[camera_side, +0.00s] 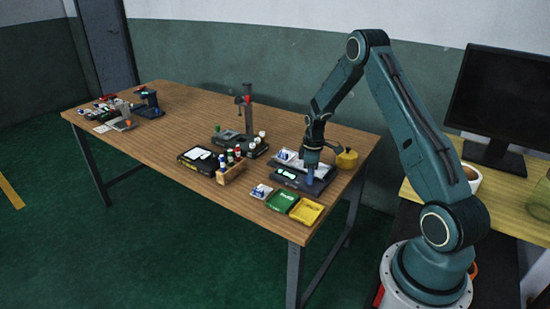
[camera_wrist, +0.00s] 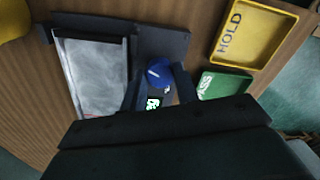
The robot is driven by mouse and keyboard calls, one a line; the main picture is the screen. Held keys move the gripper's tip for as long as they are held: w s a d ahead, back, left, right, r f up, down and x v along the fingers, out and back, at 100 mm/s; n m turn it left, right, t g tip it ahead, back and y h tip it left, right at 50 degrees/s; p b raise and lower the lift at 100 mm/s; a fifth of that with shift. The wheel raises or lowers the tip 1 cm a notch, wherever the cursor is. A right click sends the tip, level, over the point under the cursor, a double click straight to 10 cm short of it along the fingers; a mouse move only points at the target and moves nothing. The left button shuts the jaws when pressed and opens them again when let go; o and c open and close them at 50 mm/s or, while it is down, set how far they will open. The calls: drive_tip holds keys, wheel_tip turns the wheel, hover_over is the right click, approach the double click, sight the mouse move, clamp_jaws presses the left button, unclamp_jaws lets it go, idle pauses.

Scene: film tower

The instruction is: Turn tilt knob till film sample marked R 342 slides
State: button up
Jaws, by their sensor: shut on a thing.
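The tilt device is a dark base (camera_side: 322,184) near the right end of the table, with a small lit display (camera_side: 290,175); the display also shows in the wrist view (camera_wrist: 153,103). A blue tilt knob (camera_wrist: 158,73) with a white pointer line stands on the base. My gripper (camera_side: 310,169) points down over it and is shut on the knob, one finger on each side in the wrist view (camera_wrist: 160,82). A grey tilt plate (camera_wrist: 97,77) in a dark frame lies left of the knob. I cannot read an R 342 mark or make out a film sample's edge.
A green PASS tray (camera_wrist: 222,86) and a yellow HOLD tray (camera_wrist: 248,34) lie near the knob. A yellow round object (camera_side: 347,159) stands close behind my gripper. A wooden bottle rack (camera_side: 232,173) and a stand (camera_side: 248,115) are farther left.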

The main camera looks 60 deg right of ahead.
drive_tip(key=m, duration=1.3)
drive_tip(key=shift+m, duration=0.3)
idle(0.3)
drive_tip(key=o, duration=1)
wheel_tip(320, 180, up, 14)
drive_tip(key=shift+f, duration=0.1)
idle(0.9)
